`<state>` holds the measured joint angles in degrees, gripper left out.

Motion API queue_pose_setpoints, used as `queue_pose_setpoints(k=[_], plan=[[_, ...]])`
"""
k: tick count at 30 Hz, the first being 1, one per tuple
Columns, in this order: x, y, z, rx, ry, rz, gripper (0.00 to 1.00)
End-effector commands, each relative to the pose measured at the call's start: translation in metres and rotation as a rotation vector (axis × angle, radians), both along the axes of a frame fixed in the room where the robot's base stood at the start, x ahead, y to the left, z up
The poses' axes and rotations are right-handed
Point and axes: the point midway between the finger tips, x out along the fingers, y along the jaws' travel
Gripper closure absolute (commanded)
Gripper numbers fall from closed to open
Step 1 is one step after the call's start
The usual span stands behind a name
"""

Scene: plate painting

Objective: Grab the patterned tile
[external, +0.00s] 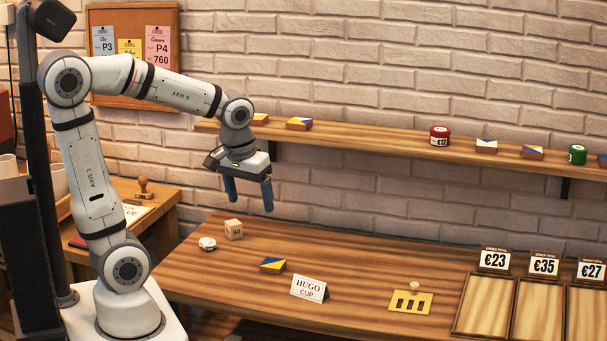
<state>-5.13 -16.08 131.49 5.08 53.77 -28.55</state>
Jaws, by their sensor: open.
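A patterned tile (273,265) with a blue and yellow top and an orange-brown side lies on the wooden table, left of the HUGO CUP card. More patterned tiles sit on the wall shelf: one at its left end (260,119), one beside it (300,124), and several farther right, such as a blue and white one (486,146). My gripper (249,200) is open and empty. Its blue fingers point down, above the table and up and to the left of the table tile, apart from it.
A wooden cube (233,229) marked 50 and a small white round object (207,243) stand left of the table tile. The HUGO CUP card (310,288) stands to its right, then a yellow slotted plate (410,302). Price-signed trays (484,304) line the right. The shelf (370,140) runs along the wall behind.

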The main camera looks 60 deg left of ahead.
Motion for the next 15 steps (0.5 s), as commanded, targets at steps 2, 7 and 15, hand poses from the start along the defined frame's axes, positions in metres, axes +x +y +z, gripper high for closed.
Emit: queue_pose_setpoints(k=[2, 7, 15], plan=[[0.025, 0.018, -0.015, -0.002, 0.030, 0.165, 0.22], [0.074, 0.058, -0.044, 0.009, 0.066, 0.532, 0.22], [0.138, 0.133, -0.117, 0.069, 0.082, 1.111, 0.22]])
